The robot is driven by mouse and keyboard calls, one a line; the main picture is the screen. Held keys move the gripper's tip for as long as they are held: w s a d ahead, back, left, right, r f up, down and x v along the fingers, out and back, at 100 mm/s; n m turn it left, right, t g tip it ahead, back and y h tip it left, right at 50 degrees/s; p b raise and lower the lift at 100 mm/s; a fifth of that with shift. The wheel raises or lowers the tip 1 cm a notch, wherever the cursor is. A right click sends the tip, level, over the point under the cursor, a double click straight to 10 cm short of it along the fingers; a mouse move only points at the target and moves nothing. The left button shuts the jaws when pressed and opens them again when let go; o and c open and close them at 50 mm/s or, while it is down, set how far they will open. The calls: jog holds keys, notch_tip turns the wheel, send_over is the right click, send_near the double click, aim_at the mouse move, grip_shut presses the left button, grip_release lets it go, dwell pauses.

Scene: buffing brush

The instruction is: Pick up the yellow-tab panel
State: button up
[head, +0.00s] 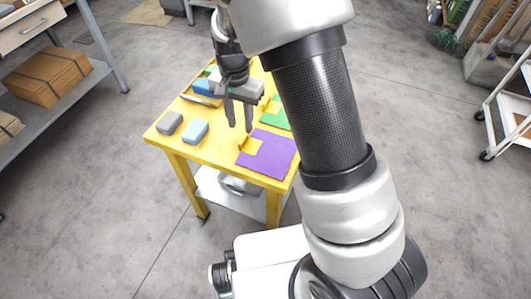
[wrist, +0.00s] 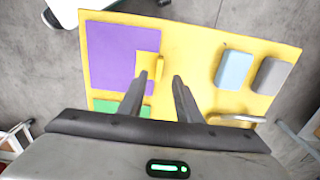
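A purple panel (head: 270,157) lies flat on the yellow table (head: 205,150), near its front right. A small upright yellow tab (head: 243,142) stands at its left edge, on a yellow square patch. In the wrist view, the purple panel (wrist: 112,55) is at upper left, and the tab (wrist: 159,68) shows just beyond and between my fingertips. My gripper (head: 240,127) points down, open and empty, above the table near the tab. In the wrist view its fingers (wrist: 158,80) are apart. I cannot tell the exact height gap.
A green panel (head: 275,115) with a yellow part lies behind the purple one, partly hidden by my arm. A light blue block (head: 195,132) and a grey block (head: 169,122) sit at the left. A blue item (head: 203,87) and a curved metal-edged item lie farther back.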

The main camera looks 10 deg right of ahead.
aim_at(243, 138)
jog(key=shift+w+d+f+b, duration=0.1)
jog(key=shift+f+b, duration=0.4)
jog(key=shift+f, duration=1.05)
jog(key=shift+w+d+f+b, duration=0.1)
jog(key=shift+f+b, duration=0.4)
jog(key=shift+f, duration=1)
grip_shut()
